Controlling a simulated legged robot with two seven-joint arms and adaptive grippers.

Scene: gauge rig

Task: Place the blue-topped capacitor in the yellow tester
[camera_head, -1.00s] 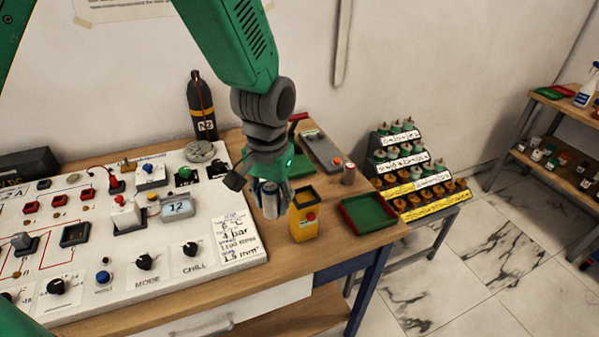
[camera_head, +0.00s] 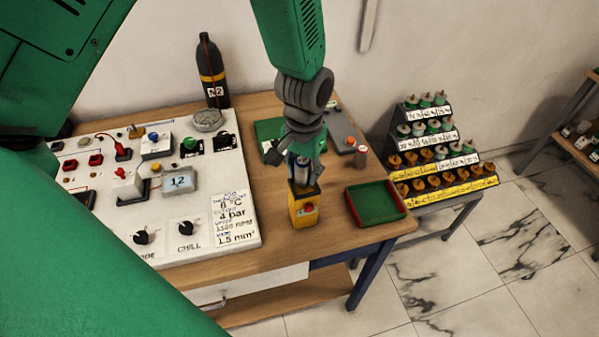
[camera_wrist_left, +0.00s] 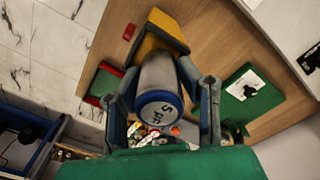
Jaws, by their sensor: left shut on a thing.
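My left gripper (camera_head: 298,168) is shut on the grey capacitor (camera_head: 300,176). The capacitor's blue top (camera_wrist_left: 158,108), marked with a 5, faces the camera in the left wrist view, with a gripper finger on each side. The yellow tester (camera_head: 304,211) stands on the wooden table with its dark open top under the capacitor. The capacitor's lower end overlaps the tester's top; I cannot tell how far inside it is. The yellow tester also shows behind the capacitor in the left wrist view (camera_wrist_left: 153,43). My right gripper is not in view.
A green tray with a red rim (camera_head: 376,203) lies right of the tester. A white control panel (camera_head: 212,232) is to the left. A black N2 bottle (camera_head: 212,75) stands behind. A stepped rack of capacitors (camera_head: 432,150) stands at the right, beyond the table.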

